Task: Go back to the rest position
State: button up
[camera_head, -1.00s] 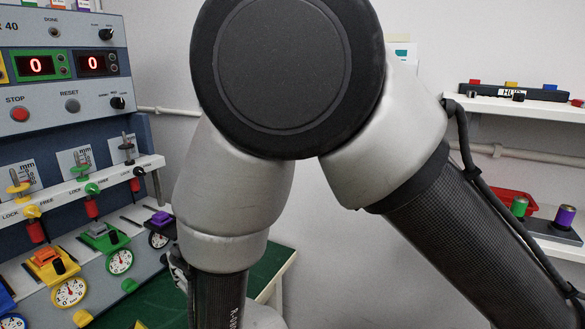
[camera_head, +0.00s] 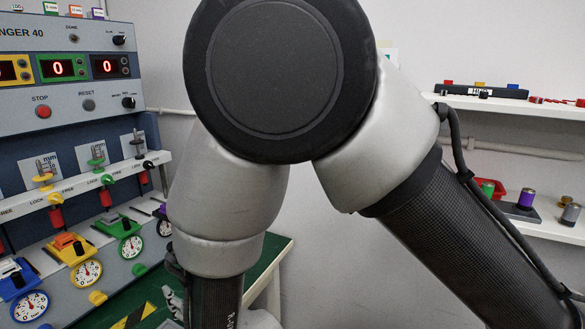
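My arm fills the middle of the head view, bent with its large dark round joint at the top. A small grey metallic part that looks like my gripper (camera_head: 172,302) shows low down, left of my dark forearm. Most of it is hidden behind the arm, and I cannot see whether its fingers are open or shut. I see nothing held. The test panel (camera_head: 70,105) stands to the left, apart from the arm as far as I can see.
Left are red STOP button (camera_head: 43,111), grey RESET button (camera_head: 88,105), displays, colored clamps and dial gauges (camera_head: 131,246). A green-topped table (camera_head: 262,262) lies behind my forearm. Right, a shelf (camera_head: 515,107) holds a black button bar; a lower shelf (camera_head: 556,231) holds cylinders.

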jog(key=s+d+f+n+g+h, duration=0.1)
jog(key=s+d+f+g+h, duration=0.2)
jog(key=s+f+g, duration=0.35)
jog(key=d+h, duration=0.3)
jog(key=d, duration=0.3)
jog(key=w+d+r+m+g+h, duration=0.15)
jog(key=d+r, duration=0.35)
jog(key=d, duration=0.5)
jog(key=w+d+r+m+g+h, duration=0.1)
jog(key=w+d+r, duration=0.1)
jog(key=d+r, duration=0.5)
jog(key=w+d+r+m+g+h, duration=0.15)
jog(key=d+r, duration=0.25)
jog(key=d, duration=0.8)
jog(key=s+d+r+m+t, duration=0.1)
jog(key=d+r+m, duration=0.1)
jog(key=d, duration=0.5)
jog(key=s+d+r+m+t, duration=0.2)
jog(key=d+r, duration=0.3)
jog(key=d, duration=0.2)
jog(key=s+d+r+m+t+h, duration=0.1)
jog(key=d+r+m+t, duration=0.1)
jog(key=d, duration=0.4)
jog(key=shift+s+d+r, duration=0.35)
jog(key=shift+d+r, duration=0.05)
jog(key=shift+r, duration=0.5)
